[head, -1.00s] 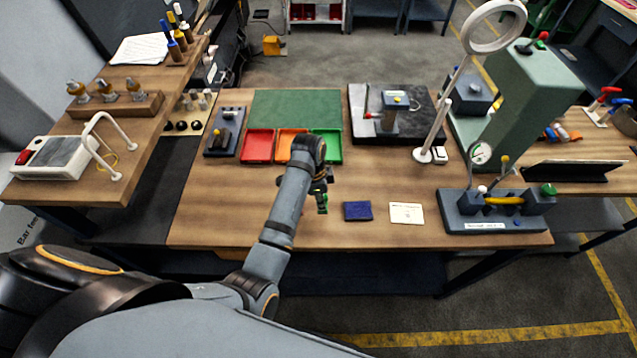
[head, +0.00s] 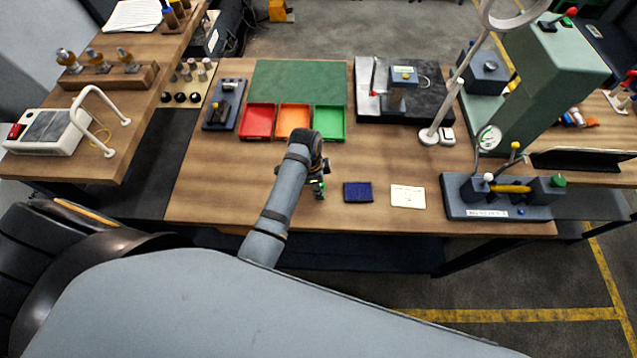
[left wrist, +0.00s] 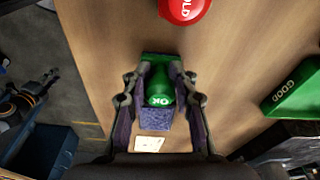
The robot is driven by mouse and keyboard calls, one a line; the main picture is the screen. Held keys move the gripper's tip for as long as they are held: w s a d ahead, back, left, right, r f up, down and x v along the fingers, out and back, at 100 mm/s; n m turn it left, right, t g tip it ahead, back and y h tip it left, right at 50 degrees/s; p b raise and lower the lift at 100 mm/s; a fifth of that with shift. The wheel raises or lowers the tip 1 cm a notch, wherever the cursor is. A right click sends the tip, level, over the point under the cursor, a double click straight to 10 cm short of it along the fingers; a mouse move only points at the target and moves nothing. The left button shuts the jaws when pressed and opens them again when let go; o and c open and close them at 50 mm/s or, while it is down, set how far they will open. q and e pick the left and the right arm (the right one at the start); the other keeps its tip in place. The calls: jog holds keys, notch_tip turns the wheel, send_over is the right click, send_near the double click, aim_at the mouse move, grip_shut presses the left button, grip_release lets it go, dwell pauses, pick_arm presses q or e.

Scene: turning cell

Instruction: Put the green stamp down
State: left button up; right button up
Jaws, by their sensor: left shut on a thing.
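My left gripper (left wrist: 160,72) is shut on the green stamp (left wrist: 160,92), whose rounded top reads "OK"; a green bit of the stamp (head: 319,186) also shows at the gripper in the head view. The gripper is over the front middle of the wooden table (head: 230,200), left of the dark blue pad (head: 357,192) and the white card (head: 407,197). I cannot tell whether the stamp's base touches the table. A round red thing with partly cut-off lettering (left wrist: 185,8) is at the top of the left wrist view. My right gripper is not in view.
Red (head: 258,122), orange (head: 293,121) and green (head: 329,122) trays stand behind the gripper. A gauge fixture (head: 500,213) is at the right front, and a lamp stand (head: 430,136) at the right. The table left of my arm is bare.

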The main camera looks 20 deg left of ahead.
pick_arm(q)
jog(key=o, duration=0.8)
jog(key=shift+w+f, duration=0.1)
jog(key=shift+f, duration=0.05)
jog(key=shift+c, duration=0.2)
jog(key=shift+o, duration=1.3)
jog(key=shift+w+f, duration=0.1)
jog(key=shift+w, duration=0.05)
notch_tip(320, 180, up, 13)
jog(key=a, duration=0.1)
jog(key=shift+s+a+f, duration=0.2)
jog(key=shift+s, duration=0.1)
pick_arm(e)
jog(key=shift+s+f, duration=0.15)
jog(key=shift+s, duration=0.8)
